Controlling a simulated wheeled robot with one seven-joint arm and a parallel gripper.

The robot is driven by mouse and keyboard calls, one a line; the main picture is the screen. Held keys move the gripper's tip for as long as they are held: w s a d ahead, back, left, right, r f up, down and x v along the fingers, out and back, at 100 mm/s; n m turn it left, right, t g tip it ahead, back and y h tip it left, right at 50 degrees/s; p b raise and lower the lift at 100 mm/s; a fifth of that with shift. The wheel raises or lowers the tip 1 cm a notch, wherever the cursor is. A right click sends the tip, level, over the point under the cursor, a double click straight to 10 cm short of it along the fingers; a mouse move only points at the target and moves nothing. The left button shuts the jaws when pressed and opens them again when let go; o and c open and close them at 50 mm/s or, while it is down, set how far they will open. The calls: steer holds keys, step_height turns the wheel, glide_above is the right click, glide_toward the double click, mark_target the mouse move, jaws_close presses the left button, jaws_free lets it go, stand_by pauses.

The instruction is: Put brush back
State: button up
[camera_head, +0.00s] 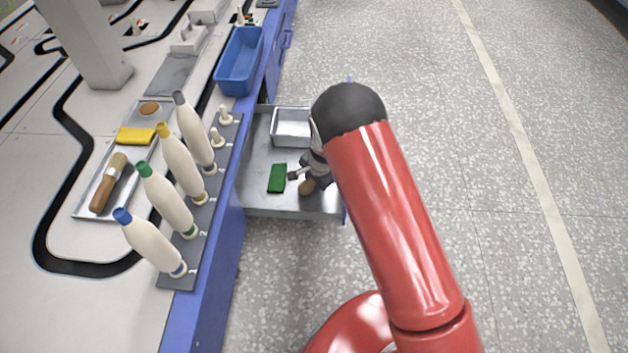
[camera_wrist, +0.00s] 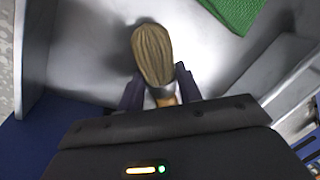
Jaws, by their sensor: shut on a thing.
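My gripper (camera_head: 305,179) is over the open drawer (camera_head: 262,202) and shut on a brush. The brush's tan bristle head (camera_head: 308,187) shows just below the fingers. In the wrist view the bristles (camera_wrist: 153,55) point away from me, between and beyond the two dark fingers (camera_wrist: 160,92). Its handle is mostly hidden by the gripper. I cannot tell whether the brush touches the drawer floor. A second brush (camera_head: 103,193) with a wooden handle lies in the metal tray (camera_head: 78,212) on the table at left.
A green pad (camera_head: 277,178) lies in the drawer left of my gripper; it also shows in the wrist view (camera_wrist: 236,12). A metal bin (camera_head: 291,128) sits at the drawer's back. Several bobbins (camera_head: 163,202) stand along the table edge. A blue bin (camera_head: 239,62) is beyond.

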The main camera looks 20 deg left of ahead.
steer(key=shift+f, duration=0.1)
steer(key=o, duration=0.8)
steer(key=p+v, duration=0.2)
steer(key=v, duration=1)
steer(key=shift+r+p, duration=0.2)
steer(key=shift+p, duration=0.15)
